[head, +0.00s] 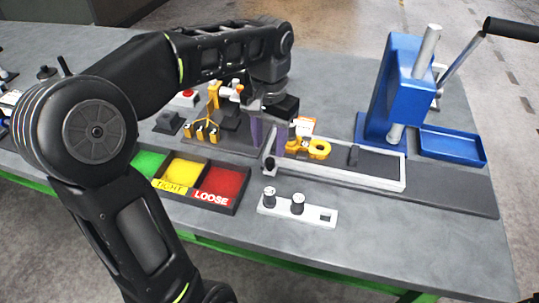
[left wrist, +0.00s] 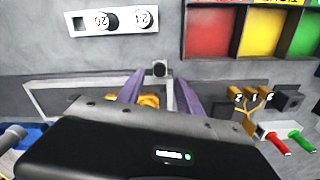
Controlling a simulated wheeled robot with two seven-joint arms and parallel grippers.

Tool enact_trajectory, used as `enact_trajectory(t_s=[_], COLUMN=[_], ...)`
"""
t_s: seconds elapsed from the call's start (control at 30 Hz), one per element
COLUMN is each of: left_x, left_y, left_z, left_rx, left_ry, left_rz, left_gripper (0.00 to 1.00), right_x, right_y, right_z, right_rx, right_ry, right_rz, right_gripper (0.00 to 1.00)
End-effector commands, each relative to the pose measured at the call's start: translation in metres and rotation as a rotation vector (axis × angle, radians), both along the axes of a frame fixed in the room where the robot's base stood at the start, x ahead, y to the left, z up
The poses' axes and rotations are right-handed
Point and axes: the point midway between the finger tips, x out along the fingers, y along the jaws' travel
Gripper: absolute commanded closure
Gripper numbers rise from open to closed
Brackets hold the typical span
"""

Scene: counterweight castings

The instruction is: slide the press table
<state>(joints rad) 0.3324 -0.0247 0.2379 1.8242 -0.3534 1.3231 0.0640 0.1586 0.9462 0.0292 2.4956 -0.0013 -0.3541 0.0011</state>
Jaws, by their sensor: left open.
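The press table is a pale-framed sliding plate (head: 385,183) on a dark base, left of and in front of the blue press (head: 375,105). A black knob (head: 269,163) stands at its left end. It also shows in the left wrist view (left wrist: 160,68). My left gripper (head: 268,148) is over this end, its purple fingers open. In the left wrist view the fingers (left wrist: 160,85) spread to either side of the knob's post; I cannot tell whether they touch it. A yellow casting (head: 319,150) is near the left end of the table, partly hidden by the gripper.
A tray with green, yellow and red compartments (head: 240,208) lies in front left. A white strip with two dark weights (head: 315,215) lies in front. Yellow hooks (head: 202,132) and a red button (head: 187,93) are behind the tray. A blue tray (head: 450,145) is right of the press.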

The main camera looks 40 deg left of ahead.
Motion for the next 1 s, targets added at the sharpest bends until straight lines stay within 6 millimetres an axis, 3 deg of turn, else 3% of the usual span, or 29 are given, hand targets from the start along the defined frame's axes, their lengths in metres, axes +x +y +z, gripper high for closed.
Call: enact_trajectory(t_s=[0.3,0.67,1.0], left_x=[0.000,0.000,0.000], left_y=[0.000,0.000,0.000], left_z=[-0.045,-0.051,-0.051], left_rx=[0.001,0.000,0.000], left_ry=[0.001,-0.001,-0.001], left_rz=[-0.001,0.000,0.000], left_gripper=[0.57,0.57,0.85], right_x=[0.000,0.000,0.000], right_y=[0.000,0.000,0.000], right_z=[0.002,0.002,0.002], right_rx=[0.000,0.000,0.000], right_ry=[0.000,0.000,0.000], right_rz=[0.000,0.000,0.000], right_gripper=[0.48,0.48,0.48])
